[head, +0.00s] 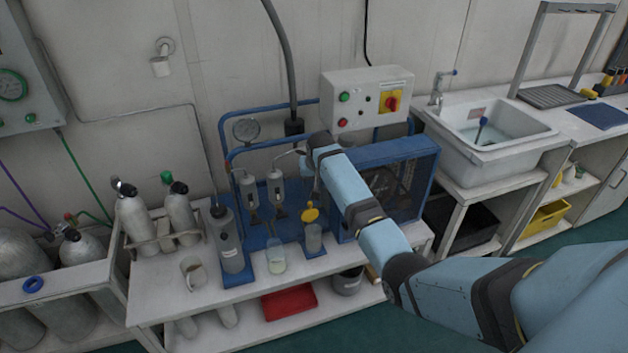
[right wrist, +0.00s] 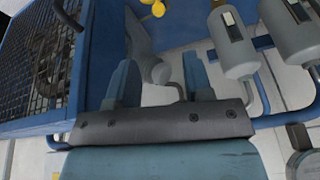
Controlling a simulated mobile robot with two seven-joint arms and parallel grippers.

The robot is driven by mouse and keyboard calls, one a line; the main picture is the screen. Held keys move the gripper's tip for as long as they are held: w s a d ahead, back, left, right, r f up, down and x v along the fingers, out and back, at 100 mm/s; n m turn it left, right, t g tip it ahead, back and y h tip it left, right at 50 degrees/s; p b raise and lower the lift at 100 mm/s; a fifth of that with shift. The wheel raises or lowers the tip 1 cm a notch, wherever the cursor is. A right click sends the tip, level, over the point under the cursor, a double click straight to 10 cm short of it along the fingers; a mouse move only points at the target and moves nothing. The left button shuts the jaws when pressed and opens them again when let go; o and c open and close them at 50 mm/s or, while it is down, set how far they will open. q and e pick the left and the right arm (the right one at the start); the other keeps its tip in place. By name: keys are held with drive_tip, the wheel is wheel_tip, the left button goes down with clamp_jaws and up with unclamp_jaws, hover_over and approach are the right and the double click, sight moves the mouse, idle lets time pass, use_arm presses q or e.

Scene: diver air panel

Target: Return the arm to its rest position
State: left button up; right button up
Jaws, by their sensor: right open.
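My right arm (head: 375,225) reaches in from the right across the head view to the blue-framed air panel. My right gripper (head: 306,160) is at the panel, beside the grey filter canisters (head: 275,187), its fingertips partly hidden in the head view. In the right wrist view the two blue fingers of the gripper (right wrist: 160,70) stand apart. A pale rounded fitting (right wrist: 160,73) shows between them; I cannot tell whether it touches either finger. The canisters (right wrist: 234,45) are close on the right there. My left gripper is not in view.
The blue caged compressor (head: 385,185) is close to my forearm. A control box (head: 366,98) hangs above. A sink (head: 490,125) is at right.

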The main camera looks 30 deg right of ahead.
idle(0.3)
drive_tip(key=s+a+f+n+t+p, duration=0.1)
drive_tip(key=s+a+f+n+p, duration=0.2)
drive_tip(key=s, duration=0.4)
drive_tip(key=s+a+f+n+t+p, duration=0.1)
drive_tip(key=s+a+f+t, duration=0.15)
drive_tip(key=s+a, duration=0.35)
drive_tip(key=s+a+f+n+t+p, duration=0.1)
drive_tip(key=s+a+f+p, duration=0.2)
drive_tip(key=s, duration=0.5)
drive_tip(key=s+a+r+n+t+y+p, duration=0.1)
drive_tip(key=s+a+r, duration=0.1)
drive_tip(key=s+a, duration=0.2)
drive_tip(key=s+a+r+n+y, duration=0.1)
drive_tip(key=s+a, duration=0.3)
drive_tip(key=s, duration=0.5)
drive_tip(key=s+a+r+n+t+y+p, duration=0.1)
drive_tip(key=s+a+r+y, duration=0.1)
drive_tip(key=s+a+r, duration=0.2)
drive_tip(key=s, duration=0.3)
drive_tip(key=shift+s+a+t+p, duration=0.2)
drive_tip(key=shift+s+t+p, duration=0.1)
drive_tip(key=shift+t, duration=0.05)
